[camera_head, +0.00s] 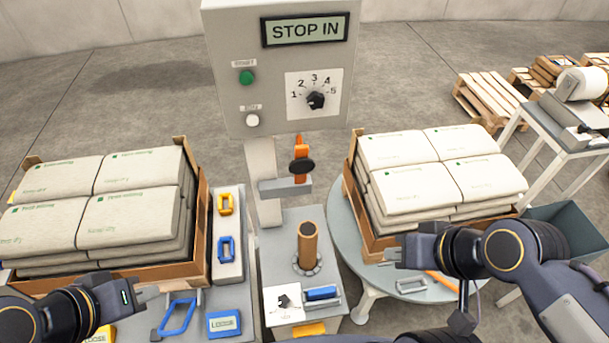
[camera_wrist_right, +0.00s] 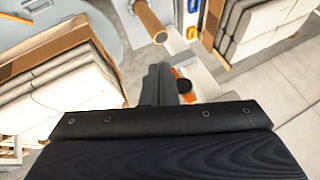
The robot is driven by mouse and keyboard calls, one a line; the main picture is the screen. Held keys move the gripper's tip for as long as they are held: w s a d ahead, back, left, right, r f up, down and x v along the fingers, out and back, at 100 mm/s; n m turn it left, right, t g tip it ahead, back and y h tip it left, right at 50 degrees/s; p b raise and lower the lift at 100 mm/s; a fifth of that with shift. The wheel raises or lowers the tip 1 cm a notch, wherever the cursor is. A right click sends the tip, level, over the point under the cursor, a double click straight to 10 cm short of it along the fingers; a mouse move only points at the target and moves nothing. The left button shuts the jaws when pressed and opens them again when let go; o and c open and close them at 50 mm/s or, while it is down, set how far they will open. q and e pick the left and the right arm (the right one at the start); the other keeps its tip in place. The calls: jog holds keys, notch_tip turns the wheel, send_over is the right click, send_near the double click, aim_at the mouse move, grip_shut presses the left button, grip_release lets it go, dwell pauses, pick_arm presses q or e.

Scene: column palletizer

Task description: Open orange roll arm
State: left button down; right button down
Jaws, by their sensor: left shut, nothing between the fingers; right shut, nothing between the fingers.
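An orange arm (camera_head: 301,148) with a black knob stands upright on the grey column below the control box, above a grey bracket. In the right wrist view, a small orange part (camera_wrist_right: 188,97) beside a black knob shows just past my fingers, partly hidden by them. A brown cardboard tube (camera_head: 308,245) stands upright in front of the bracket. My right gripper (camera_head: 392,251) is shut and empty, in front of the right bag stack and well to the right of the tube. My left gripper (camera_head: 150,292) is shut and empty near the blue handle on the left.
The control box (camera_head: 280,70) reads "STOP IN". Bag stacks in boxes stand left (camera_head: 95,225) and right (camera_head: 435,185), the right one on a round table (camera_head: 345,235). A blue handle (camera_head: 178,317) and yellow (camera_head: 225,204) and blue (camera_head: 226,248) latches sit at lower left.

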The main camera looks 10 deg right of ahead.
jog(key=w+a+f+m+g+y+b, duration=0.3)
jog(key=a+f+m+y+b, duration=0.2)
jog(key=a+f+m+b, duration=0.5)
jog(key=m+t+y+b, duration=0.5)
jog(key=m+t+b, duration=0.45)
jog(key=m, duration=2.25)
send_near(297, 166)
jog(key=s+d+f+t+p, duration=0.2)
jog(key=s+f, duration=0.1)
jog(key=s, duration=0.4)
jog(key=x, duration=0.4)
jog(key=w+d+b+x, duration=0.1)
jog(key=x, duration=0.3)
jog(key=w+d+r+x, duration=0.1)
jog(key=x, duration=0.3)
jog(key=shift+w+a, duration=0.1)
